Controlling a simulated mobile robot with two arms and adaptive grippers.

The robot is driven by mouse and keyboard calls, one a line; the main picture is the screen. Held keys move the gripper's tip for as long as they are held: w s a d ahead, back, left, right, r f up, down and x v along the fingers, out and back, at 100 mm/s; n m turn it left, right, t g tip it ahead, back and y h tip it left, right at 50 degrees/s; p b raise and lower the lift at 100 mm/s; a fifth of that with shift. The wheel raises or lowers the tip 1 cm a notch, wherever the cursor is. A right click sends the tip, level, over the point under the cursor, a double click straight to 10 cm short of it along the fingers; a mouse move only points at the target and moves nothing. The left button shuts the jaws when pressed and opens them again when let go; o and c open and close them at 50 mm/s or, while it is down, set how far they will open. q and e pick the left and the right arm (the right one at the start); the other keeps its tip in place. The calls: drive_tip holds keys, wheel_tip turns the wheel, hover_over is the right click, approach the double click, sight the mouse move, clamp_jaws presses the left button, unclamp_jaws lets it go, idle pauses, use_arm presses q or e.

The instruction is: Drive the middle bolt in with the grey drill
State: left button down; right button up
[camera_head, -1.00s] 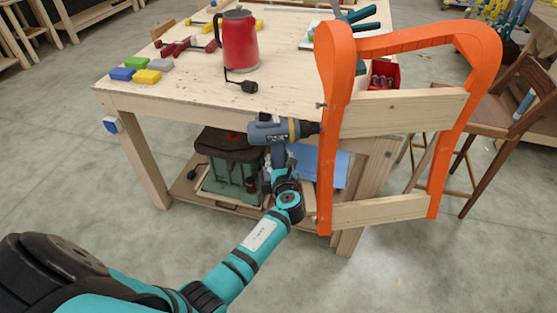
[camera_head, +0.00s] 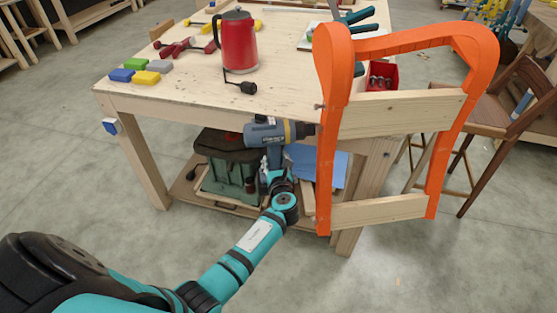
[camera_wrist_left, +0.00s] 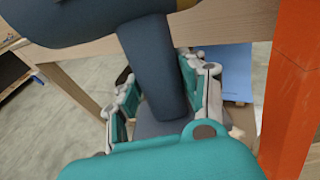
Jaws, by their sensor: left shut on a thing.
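The grey drill (camera_head: 262,134) is level beside the table's front edge, its dark chuck pointing right at the orange chair frame's (camera_head: 331,150) left leg. The chuck tip is at the leg; I cannot tell whether it touches. My left gripper (camera_head: 275,178) is shut on the drill's handle. In the left wrist view the handle (camera_wrist_left: 155,65) stands between the gripper's two fingers (camera_wrist_left: 160,95). A small bolt (camera_head: 319,106) shows on the leg just above the chuck. The middle bolt is not visible, perhaps hidden by the chuck. My right gripper is out of view.
The wooden table (camera_head: 190,95) carries a red kettle (camera_head: 238,42), coloured blocks (camera_head: 146,77) and a loose black tool piece (camera_head: 249,87). A brown chair (camera_head: 515,110) stands at the right. The floor in front is clear.

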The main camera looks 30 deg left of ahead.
use_arm(q)
drive_tip(key=shift+s+a+r+p, duration=0.15)
drive_tip(key=shift+s+a+p, duration=0.45)
drive_tip(key=shift+a, duration=0.35)
drive_tip(key=shift+s+a+r+p, duration=0.15)
drive_tip(key=shift+s+a+p, duration=0.25)
drive_tip(key=shift+s+a, duration=0.4)
drive_tip(key=shift+w+a, duration=0.1)
drive_tip(key=shift+w, duration=0.05)
